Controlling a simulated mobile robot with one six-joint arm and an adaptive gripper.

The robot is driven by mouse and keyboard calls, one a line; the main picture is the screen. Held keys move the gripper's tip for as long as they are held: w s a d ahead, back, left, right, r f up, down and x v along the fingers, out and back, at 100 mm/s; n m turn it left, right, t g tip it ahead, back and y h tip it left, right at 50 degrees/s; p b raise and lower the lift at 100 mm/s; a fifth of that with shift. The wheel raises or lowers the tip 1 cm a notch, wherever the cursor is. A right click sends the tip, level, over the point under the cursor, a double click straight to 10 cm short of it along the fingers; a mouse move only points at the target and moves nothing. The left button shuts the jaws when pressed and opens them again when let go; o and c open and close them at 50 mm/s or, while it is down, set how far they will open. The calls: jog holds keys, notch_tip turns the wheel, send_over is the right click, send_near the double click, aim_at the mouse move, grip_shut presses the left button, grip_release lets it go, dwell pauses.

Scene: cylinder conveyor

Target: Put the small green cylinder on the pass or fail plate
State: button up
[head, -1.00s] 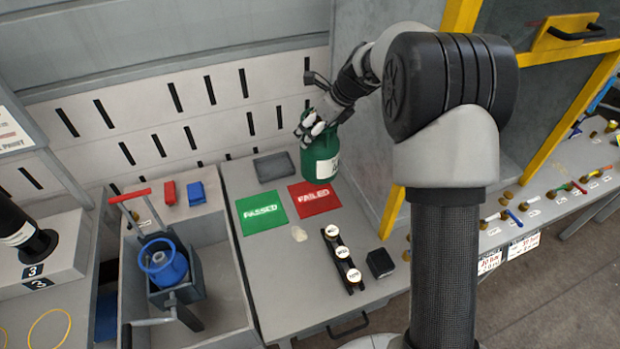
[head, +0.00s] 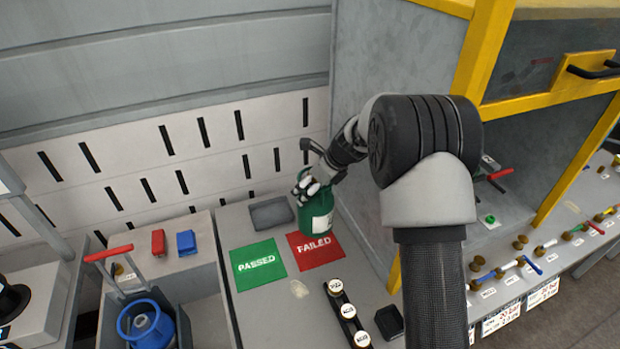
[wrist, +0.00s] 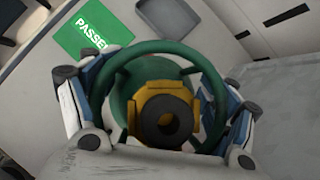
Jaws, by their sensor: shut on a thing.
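The small green cylinder (head: 317,217) is upright or nearly so at the far edge of the red FAILED plate (head: 318,253) in the head view. Its base overlaps that plate in the picture; I cannot tell whether it touches down. My gripper (head: 304,188) is shut on the cylinder's top. In the wrist view the cylinder's green collar ring (wrist: 150,47) and its yellow-brown valve (wrist: 160,93) sit between my fingers. The green PASSED plate (head: 257,265) lies left of the red one and shows in the wrist view (wrist: 92,27).
A dark grey tray (head: 271,213) lies just left of the cylinder. A row of round white-topped pieces (head: 348,311) and a black block (head: 389,322) stand nearer. A yellow-framed grey cabinet (head: 400,60) rises at the right. A slotted wall (head: 160,160) stands behind.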

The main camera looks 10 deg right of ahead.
jog(key=shift+w+f+b, duration=0.15)
jog(key=shift+f+b, duration=1.5)
jog(key=shift+f, duration=3.05)
jog(key=o, duration=2.1)
jog(key=shift+s+f, duration=0.2)
jog(key=shift+f, duration=0.05)
jog(key=shift+o, duration=0.2)
